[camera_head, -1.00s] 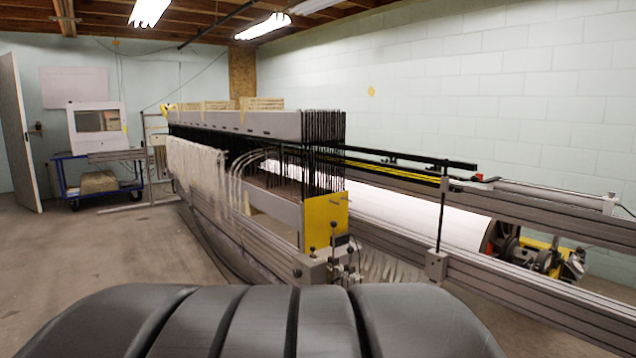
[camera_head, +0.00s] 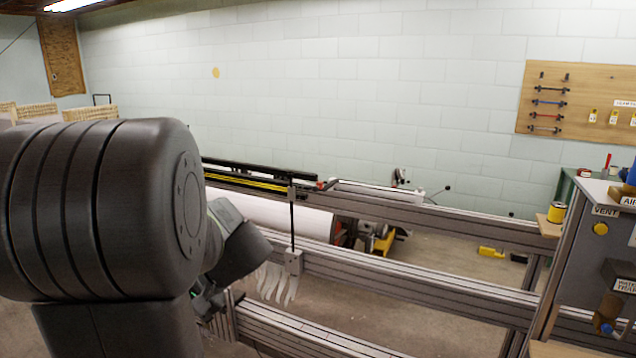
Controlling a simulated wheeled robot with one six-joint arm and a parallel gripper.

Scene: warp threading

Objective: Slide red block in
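A small red piece (camera_head: 322,185) sits at the right end of the black and yellow bar, on top of the upper grey rail (camera_head: 430,212). It is too small to tell whether it is the red block or how it is seated. My dark arm (camera_head: 85,215) fills the left of the view and hides most of the loom.
Long grey rails (camera_head: 400,280) cross the middle, with a white roll (camera_head: 285,217) behind them. A grey cabinet (camera_head: 590,265) stands at right. A tool board (camera_head: 580,105) hangs on the wall.

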